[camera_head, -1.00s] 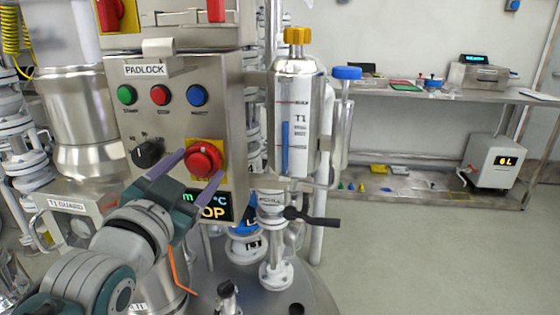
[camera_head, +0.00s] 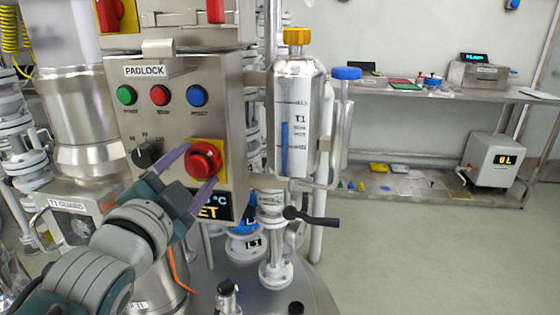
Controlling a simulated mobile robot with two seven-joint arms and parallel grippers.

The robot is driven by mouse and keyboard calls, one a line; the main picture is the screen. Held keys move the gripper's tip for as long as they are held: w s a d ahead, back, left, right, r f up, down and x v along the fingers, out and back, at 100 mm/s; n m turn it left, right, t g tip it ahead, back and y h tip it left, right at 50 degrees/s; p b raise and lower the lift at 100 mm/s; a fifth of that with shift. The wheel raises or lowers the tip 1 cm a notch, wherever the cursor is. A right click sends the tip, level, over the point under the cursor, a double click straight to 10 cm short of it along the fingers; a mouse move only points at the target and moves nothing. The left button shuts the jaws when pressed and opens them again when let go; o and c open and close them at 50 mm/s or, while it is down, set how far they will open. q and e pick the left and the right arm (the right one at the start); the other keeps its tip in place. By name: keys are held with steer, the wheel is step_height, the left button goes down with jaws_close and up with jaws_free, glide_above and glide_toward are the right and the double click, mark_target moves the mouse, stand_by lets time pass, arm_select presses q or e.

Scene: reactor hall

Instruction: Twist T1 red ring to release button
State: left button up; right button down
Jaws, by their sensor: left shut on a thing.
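The T1 red ring (camera_head: 203,160) is a red round emergency-stop-style button on a yellow square plate, low on the steel control box (camera_head: 223,103). My left gripper (camera_head: 202,163) has its two purple fingers on opposite sides of the red button, one at the upper left and one at the lower right. It is shut on the button. The display (camera_head: 216,207) just below shows yellow letters ending in "ET", partly hidden by a finger. My right gripper is not in view.
Green (camera_head: 127,95), red (camera_head: 160,95) and blue (camera_head: 197,95) buttons and a black selector (camera_head: 146,154) sit nearby on the box. A T1 glass vessel (camera_head: 297,118) and a black valve handle (camera_head: 312,218) stand close on the right. Floor farther right is open.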

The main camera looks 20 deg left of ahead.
arm_select(q)
steer(key=o, duration=1.4)
steer(key=shift+c, duration=0.2)
steer(key=v, duration=1)
steer(key=shift+a, duration=0.1)
